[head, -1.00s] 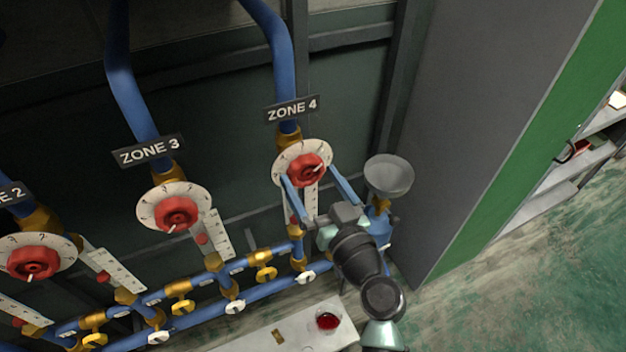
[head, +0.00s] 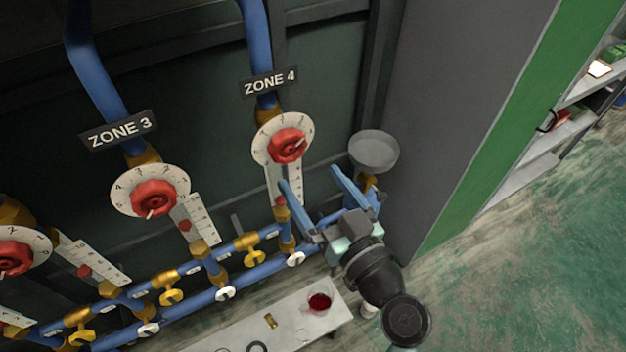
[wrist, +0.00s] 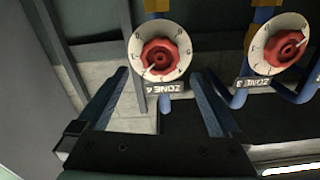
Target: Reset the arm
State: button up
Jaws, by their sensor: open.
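My gripper (head: 312,188) is open and empty, with its two blue fingers spread apart. In the head view it is below and to the right of the red Zone 4 knob (head: 287,146), apart from it. In the wrist view the Zone 4 knob (wrist: 160,56) shows beyond the fingertips, clear of my gripper (wrist: 163,88). The knob sits on a round white numbered dial under the Zone 4 sign (head: 270,82).
The red Zone 3 knob (head: 153,198) is to the left. A grey funnel (head: 374,150) stands close to my gripper's right finger. Below are blue pipes with yellow valves (head: 171,296) and a bench (head: 260,335) with a red cup (head: 319,301). A grey cabinet side (head: 450,110) rises at right. Green floor lies open beyond.

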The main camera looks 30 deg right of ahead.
jog(key=w+a+r+n+t, duration=0.1)
jog(key=w+a+r, duration=0.15)
jog(key=r, duration=0.65)
jog(key=w+a+r+n+t+y, duration=0.15)
jog(key=a+r, duration=0.25)
jog(key=r, duration=0.4)
jog(key=w+a+r+n+t, duration=0.15)
jog(key=a+r, duration=0.25)
jog(key=r, duration=0.5)
jog(key=s+a+r+t, duration=0.1)
jog(key=s+a+r, duration=0.1)
jog(key=r, duration=0.4)
jog(key=s+a+r+m+t+h, duration=0.1)
jog(key=s+a+r+t, duration=0.1)
jog(key=s+r, duration=0.3)
jog(key=s+a+r+m+t+h, duration=0.1)
jog(key=s+a+r+t, duration=0.1)
jog(key=r, duration=0.6)
jog(key=shift+s+r, duration=0.4)
jog(key=shift+s, duration=0.35)
